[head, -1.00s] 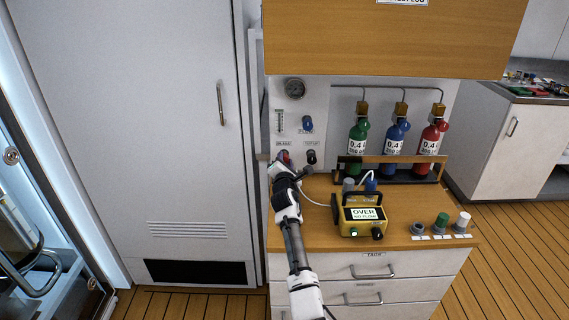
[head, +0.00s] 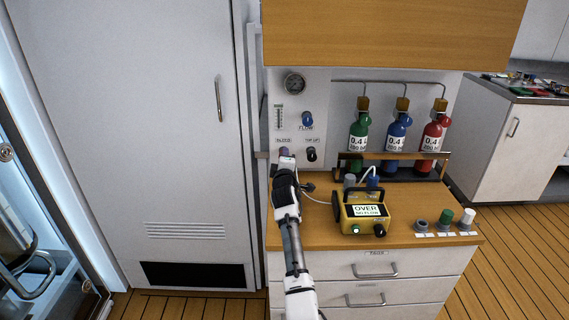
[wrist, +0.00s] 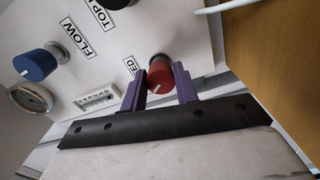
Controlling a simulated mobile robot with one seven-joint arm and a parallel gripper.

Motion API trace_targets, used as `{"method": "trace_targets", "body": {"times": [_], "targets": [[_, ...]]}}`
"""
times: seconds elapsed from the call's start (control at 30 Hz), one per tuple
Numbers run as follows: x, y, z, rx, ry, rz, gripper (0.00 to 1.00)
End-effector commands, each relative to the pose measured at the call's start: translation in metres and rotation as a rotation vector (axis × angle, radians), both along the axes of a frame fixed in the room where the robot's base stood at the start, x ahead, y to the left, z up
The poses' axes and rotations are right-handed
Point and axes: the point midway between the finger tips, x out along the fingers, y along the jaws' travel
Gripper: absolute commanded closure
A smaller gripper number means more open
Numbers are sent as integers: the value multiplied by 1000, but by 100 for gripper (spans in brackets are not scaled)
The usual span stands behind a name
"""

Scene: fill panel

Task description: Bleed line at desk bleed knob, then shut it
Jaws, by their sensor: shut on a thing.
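The red bleed knob (wrist: 159,76) sits on the white panel (wrist: 135,45), beside a label ending in "ED". In the wrist view my gripper (wrist: 160,84) has its two purple fingers on either side of the knob, shut on it. A white pointer mark shows on the knob face. In the head view my gripper (head: 285,155) is at the panel just below the BLEED label (head: 284,140), and it hides most of the knob. The yellow meter box (head: 362,212) on the desk reads "OVER NO FLOW", with a small green light.
A blue FLOW knob (head: 307,118), a black TOP UP knob (head: 311,154) and a round gauge (head: 294,83) are close by on the panel. Green, blue and red bottles (head: 397,140) stand in a rack to the right. A white tube runs beside my wrist to the meter.

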Motion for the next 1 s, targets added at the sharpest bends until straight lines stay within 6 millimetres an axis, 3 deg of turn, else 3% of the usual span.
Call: {"method": "trace_targets", "body": {"times": [0.5, 1.0], "targets": [[0, 1, -4, 392, 1, 0, 93], [0, 1, -3, 496, 3, 0, 93]]}}
